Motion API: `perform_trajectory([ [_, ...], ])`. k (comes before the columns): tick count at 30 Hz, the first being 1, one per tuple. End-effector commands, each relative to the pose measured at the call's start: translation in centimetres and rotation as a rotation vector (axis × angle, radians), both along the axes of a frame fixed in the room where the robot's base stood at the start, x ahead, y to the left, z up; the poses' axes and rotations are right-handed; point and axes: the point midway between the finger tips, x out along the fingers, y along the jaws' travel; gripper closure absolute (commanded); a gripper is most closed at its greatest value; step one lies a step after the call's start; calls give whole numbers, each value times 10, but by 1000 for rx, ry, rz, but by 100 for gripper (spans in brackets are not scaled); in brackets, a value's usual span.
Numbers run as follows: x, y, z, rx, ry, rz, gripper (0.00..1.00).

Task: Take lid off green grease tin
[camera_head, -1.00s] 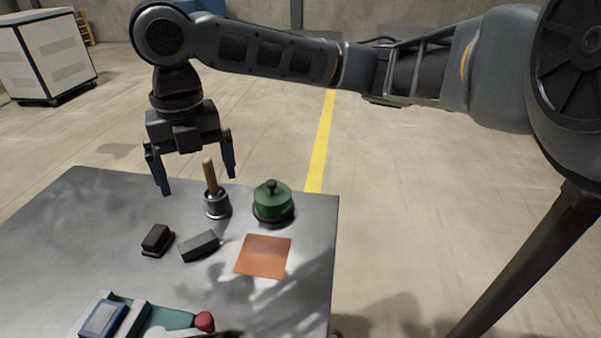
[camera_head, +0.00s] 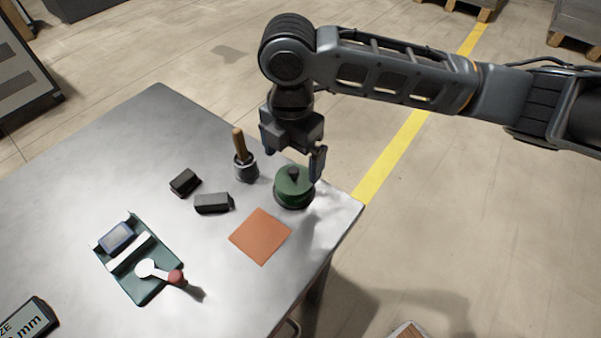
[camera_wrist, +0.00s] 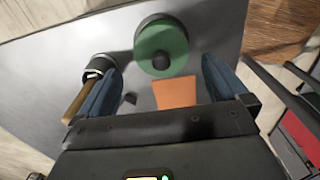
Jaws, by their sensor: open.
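The green grease tin (camera_head: 293,188) stands upright near the table's far right edge on a dark round base. Its green lid has a black knob (camera_head: 293,173) on top and sits on the tin. The tin also shows in the wrist view (camera_wrist: 161,40), beyond and between my fingers. My gripper (camera_head: 294,166) is open and empty, above the tin with its fingers pointing down. In the wrist view, my gripper (camera_wrist: 160,80) has its two blue fingers wide apart. I cannot tell whether a finger touches the tin.
A metal cup with a wooden-handled tool (camera_head: 245,160) stands close left of the tin. An orange square (camera_head: 260,237) lies in front. Two dark blocks (camera_head: 213,203) (camera_head: 185,182) and a green tray (camera_head: 150,287) with a blue-framed item lie further left.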

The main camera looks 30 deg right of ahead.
Motion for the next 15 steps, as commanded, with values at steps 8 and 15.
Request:
perform_trajectory([
  [8,-4,3,-37,-1,3,1,0],
  [15,-4,3,-46,-1,2,2,0],
])
